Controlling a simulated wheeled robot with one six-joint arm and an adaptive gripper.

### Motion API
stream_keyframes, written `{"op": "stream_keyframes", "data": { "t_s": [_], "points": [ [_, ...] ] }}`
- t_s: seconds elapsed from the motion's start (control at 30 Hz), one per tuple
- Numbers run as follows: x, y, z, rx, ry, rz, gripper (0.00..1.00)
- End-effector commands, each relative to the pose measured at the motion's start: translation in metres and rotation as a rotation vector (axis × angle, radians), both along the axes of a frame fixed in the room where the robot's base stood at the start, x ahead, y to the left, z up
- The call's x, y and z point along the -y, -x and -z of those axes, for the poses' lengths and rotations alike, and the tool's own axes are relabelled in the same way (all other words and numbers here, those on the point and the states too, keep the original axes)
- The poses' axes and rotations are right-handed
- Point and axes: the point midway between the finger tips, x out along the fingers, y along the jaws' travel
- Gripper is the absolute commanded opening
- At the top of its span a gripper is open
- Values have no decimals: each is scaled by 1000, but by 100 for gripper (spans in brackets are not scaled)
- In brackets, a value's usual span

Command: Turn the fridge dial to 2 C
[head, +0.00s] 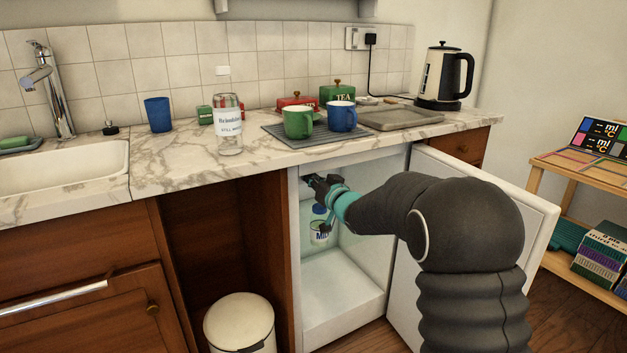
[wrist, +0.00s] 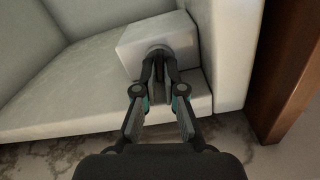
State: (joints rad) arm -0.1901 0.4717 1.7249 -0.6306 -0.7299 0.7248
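The fridge dial (wrist: 158,51) is a dark round knob on a pale box (wrist: 181,37) inside the fridge. My gripper (wrist: 159,68) is at the dial in the wrist view, its fingers drawn close together with a dark piece of the knob between them. The fingers cover most of the dial, and I cannot read its marks or setting. In the head view my gripper (head: 318,184) reaches into the upper left of the open fridge (head: 345,290), just under the counter. The dial is hidden there.
The fridge door (head: 408,285) stands open to the right, behind my arm. A white bin (head: 240,318) stands at left.

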Motion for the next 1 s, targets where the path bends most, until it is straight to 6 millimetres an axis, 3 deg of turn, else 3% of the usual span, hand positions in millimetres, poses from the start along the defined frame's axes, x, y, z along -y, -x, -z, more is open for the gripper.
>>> {"op": "stream_keyframes", "data": {
  "t_s": [0.5,0.77,0.83,1.0],
  "points": [
    [0,0,1,133,195,2,0],
    [0,0,0,136,202,2,0],
    [0,0,0,136,202,2,18],
    [-1,1,0,135,201,1,19]
  ]
}}
